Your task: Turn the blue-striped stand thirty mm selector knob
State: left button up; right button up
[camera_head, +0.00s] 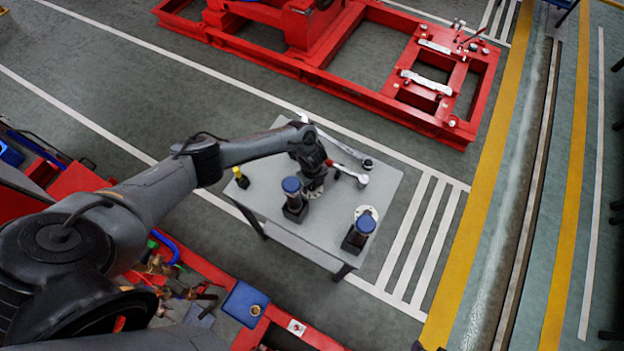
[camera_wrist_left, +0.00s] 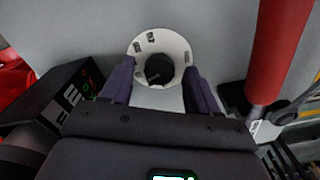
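In the left wrist view a black knob (camera_wrist_left: 159,70) sits in the middle of a round white dial plate (camera_wrist_left: 176,45) with small dark marks around its rim. My left gripper (camera_wrist_left: 161,88) is open, with one dark purple finger on each side of the knob. I see a gap on both sides and cannot tell the depth between fingertips and knob. In the head view my left gripper (camera_head: 314,183) is over the table and hides this knob. No blue stripe can be made out on its stand. My right gripper is not in view.
The grey table (camera_head: 310,240) carries two blue-topped black devices (camera_head: 291,186) (camera_head: 362,228); another white disc (camera_head: 372,212) shows behind the right one. A red-handled tool (camera_wrist_left: 275,50) is close to the right finger, and a black box (camera_wrist_left: 62,92) is at left.

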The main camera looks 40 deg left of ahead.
pick_arm(q)
notch_tip(320, 180, up, 11)
jog(key=p, duration=0.2)
dwell(0.5)
jog(key=shift+f, duration=0.1)
